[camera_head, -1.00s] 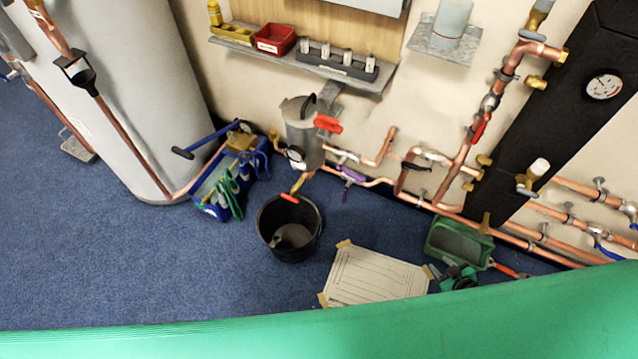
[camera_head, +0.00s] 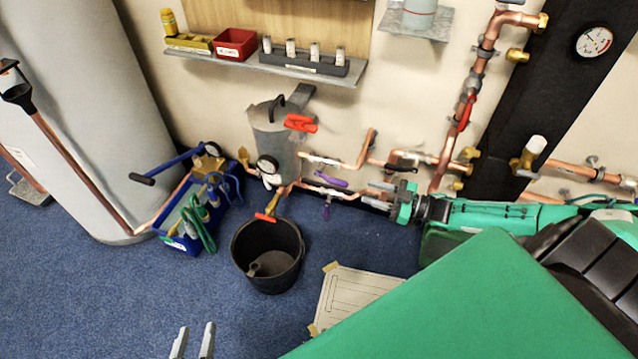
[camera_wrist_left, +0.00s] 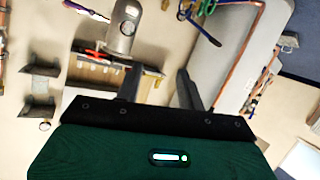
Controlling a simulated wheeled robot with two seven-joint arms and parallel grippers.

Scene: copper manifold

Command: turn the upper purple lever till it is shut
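The upper purple lever (camera_head: 331,179) sits on a valve in a copper pipe, right of the grey filter vessel in the head view. It lies slanted, close to the pipe's run. My right gripper (camera_head: 376,194) reaches in from the right. Its two fingers are apart, empty, and point left, a short way right of both levers. My left gripper (camera_head: 195,328) shows only its fingertips at the bottom edge, far from the levers. It also shows in the left wrist view (camera_wrist_left: 157,78), open and empty.
The grey vessel (camera_head: 275,140) with red handles stands left of the levers, above a black bucket (camera_head: 268,255). A blue tool tray (camera_head: 185,235) is further left. A shelf (camera_head: 220,65) runs above. A paper sheet (camera_head: 345,295) lies on the carpet.

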